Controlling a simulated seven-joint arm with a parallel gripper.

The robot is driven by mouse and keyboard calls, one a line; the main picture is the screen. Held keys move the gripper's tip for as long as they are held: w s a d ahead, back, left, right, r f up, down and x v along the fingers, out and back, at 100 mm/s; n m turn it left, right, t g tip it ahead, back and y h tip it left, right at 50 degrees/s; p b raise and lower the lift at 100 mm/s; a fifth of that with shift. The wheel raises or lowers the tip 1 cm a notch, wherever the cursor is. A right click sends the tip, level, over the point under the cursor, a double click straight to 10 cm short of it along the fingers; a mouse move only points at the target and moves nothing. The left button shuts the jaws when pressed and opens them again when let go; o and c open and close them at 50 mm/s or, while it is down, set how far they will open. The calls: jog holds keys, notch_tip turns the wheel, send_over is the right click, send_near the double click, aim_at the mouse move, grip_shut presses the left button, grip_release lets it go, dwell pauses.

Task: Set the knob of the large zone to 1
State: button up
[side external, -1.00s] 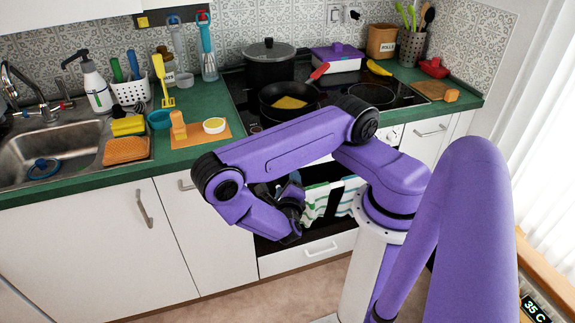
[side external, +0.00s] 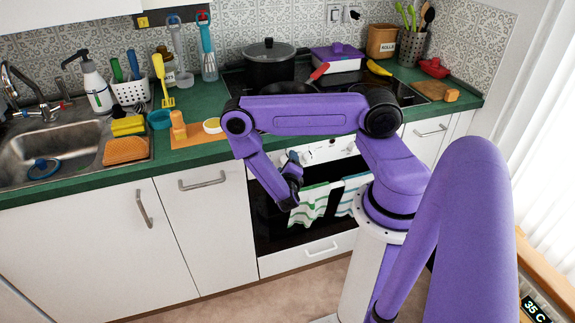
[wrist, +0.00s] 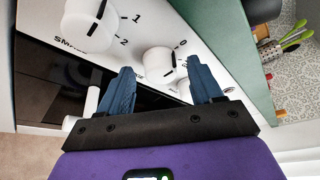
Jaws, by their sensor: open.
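The white control panel (side external: 325,150) is on the oven front under the counter edge. In the wrist view, a white knob (wrist: 158,66) with a dark pointer line sits between and just beyond my fingertips, with a 0 printed near it. Its zone label is hidden, and I cannot tell its exact setting. A second white knob (wrist: 88,24) is at upper left, with 1 and 2 beside it and a partly covered label starting "SMA". My gripper (wrist: 162,78) is open, its blue fingers apart and empty. It also shows in front of the panel (side external: 291,158) in the side view.
Striped towels (side external: 315,204) hang on the oven front below my gripper. The green counter edge (wrist: 225,50) runs close beside the panel. A black pot (side external: 270,65) and a pan (side external: 290,87) stand on the hob above.

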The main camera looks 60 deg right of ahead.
jog(key=shift+d, duration=0.15)
jog(key=shift+c, duration=0.3)
jog(key=c, duration=1)
jog(key=shift+s+d+r+m+t+y, duration=0.1)
jog(key=shift+m+t+y, duration=0.7)
jog(key=shift+m, duration=0.9)
jog(key=shift+s+d+r+m+t+y, duration=0.1)
jog(key=shift+m+t+y, duration=0.3)
jog(key=shift+m+y, duration=1)
jog(key=shift+m, duration=0.4)
